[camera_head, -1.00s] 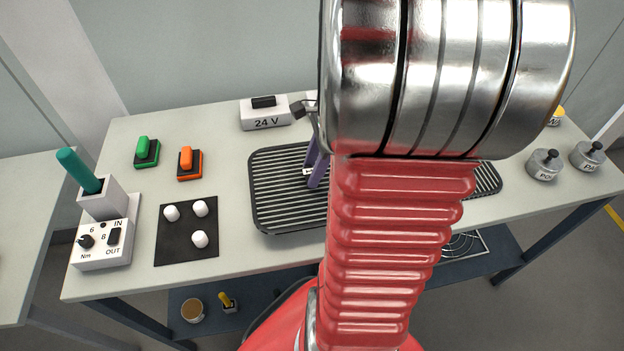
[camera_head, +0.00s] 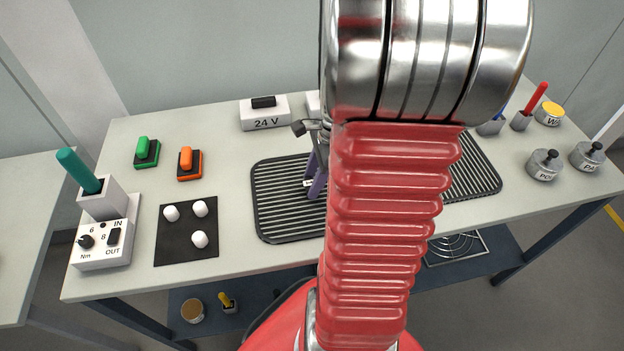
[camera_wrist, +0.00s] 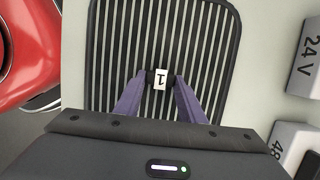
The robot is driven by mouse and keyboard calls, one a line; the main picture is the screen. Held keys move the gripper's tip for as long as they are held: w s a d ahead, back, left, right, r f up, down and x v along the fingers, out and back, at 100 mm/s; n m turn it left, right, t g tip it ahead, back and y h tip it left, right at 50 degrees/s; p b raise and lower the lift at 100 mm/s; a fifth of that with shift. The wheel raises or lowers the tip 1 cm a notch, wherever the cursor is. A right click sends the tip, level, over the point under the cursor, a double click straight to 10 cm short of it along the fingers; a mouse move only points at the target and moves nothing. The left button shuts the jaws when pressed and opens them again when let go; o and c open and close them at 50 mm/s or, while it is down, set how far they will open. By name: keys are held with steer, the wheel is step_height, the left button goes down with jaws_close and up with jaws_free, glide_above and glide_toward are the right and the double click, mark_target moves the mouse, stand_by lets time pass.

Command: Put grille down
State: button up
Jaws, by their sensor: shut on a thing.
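The grille (camera_head: 285,205) is a black slatted panel with rounded corners. It is over the grey table, and its middle is hidden behind my arm in the head view. A slatted part (camera_head: 475,170) also shows right of my arm; I cannot tell if it is the same piece. In the wrist view the grille (camera_wrist: 115,50) lies under my gripper (camera_wrist: 160,79), whose two purple fingers are shut on its small dark grip, with a white label "1" between them. In the head view my gripper (camera_head: 316,180) is partly hidden. I cannot tell whether the grille touches the table.
A 24 V block (camera_head: 265,113) stands behind the grille. A black mat (camera_head: 187,230) with white knobs is to its left, near green (camera_head: 146,152) and orange (camera_head: 188,163) switches. Weights (camera_head: 544,165) and a red-handled tool (camera_head: 536,98) stand at right. The front table edge is near.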

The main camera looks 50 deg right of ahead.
steer(key=o, duration=0.9)
steer(key=shift+o, duration=0.2)
steer(key=v, duration=1.2)
steer(key=a+r+n+t+h, duration=0.1)
steer(key=a+r+n+t, duration=0.1)
steer(key=a+n, duration=1)
steer(key=a+r+n+t+h, duration=0.1)
steer(key=a+r+n, duration=0.4)
steer(key=a+n, duration=0.7)
steer(key=shift+a+n+t+h, duration=0.3)
steer(key=shift+a+n+t, duration=0.1)
steer(key=shift+a, duration=0.5)
